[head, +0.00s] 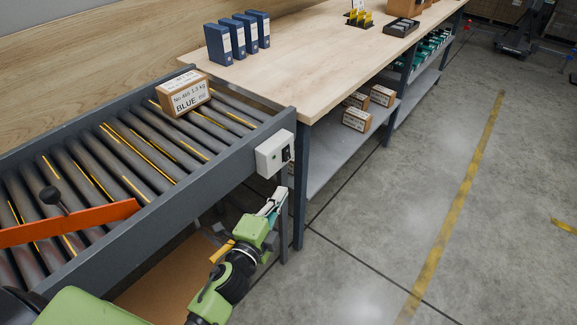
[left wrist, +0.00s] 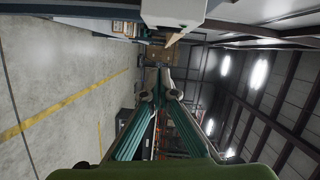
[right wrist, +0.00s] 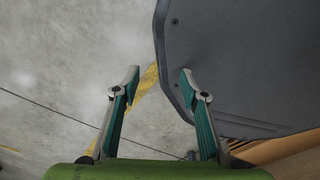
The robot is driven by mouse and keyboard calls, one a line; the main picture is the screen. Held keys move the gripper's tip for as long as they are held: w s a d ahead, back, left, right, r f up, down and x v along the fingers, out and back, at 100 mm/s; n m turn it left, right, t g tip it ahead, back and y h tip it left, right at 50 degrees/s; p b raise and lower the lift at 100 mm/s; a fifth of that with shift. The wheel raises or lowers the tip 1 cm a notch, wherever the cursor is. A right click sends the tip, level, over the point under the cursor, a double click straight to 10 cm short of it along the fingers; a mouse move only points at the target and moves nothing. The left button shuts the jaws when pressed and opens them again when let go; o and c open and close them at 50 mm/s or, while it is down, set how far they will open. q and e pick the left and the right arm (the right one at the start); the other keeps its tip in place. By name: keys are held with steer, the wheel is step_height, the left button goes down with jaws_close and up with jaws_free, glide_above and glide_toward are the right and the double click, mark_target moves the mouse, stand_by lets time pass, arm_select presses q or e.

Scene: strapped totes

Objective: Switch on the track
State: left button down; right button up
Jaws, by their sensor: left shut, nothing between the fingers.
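The track is a roller conveyor (head: 62,262) with grey rollers, running along the left in the head view. A light grey switch box (head: 268,158) with a dark switch (head: 286,154) is fixed to the outer side near its end. My left gripper (head: 281,194) is shut and empty, just below the box, and looks apart from it. In the left wrist view the closed fingertips (left wrist: 154,72) are below a pale box (left wrist: 172,12) at the top edge. My right gripper (right wrist: 160,76) is open and empty in the right wrist view. The switch position is too small to tell.
A carton labelled BLUE (head: 184,97) lies on the rollers. An orange bar (head: 70,224) crosses them at left. A wooden worktable (head: 310,60) with blue binders (head: 237,38) stands beyond.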

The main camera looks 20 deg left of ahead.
mark_target(287, 154)
arm_select(q)
steer(key=shift+w+d+m+h, duration=0.15)
steer(key=shift+d+m+h, duration=0.25)
steer(key=shift+d+m, duration=0.2)
steer(key=w+a+p, duration=0.1)
steer(key=w+a, duration=0.1)
steer(key=w, duration=0.9)
steer(key=shift+w+a+f, duration=0.15)
steer(key=shift+a+f, duration=0.2)
steer(key=shift+a, duration=0.05)
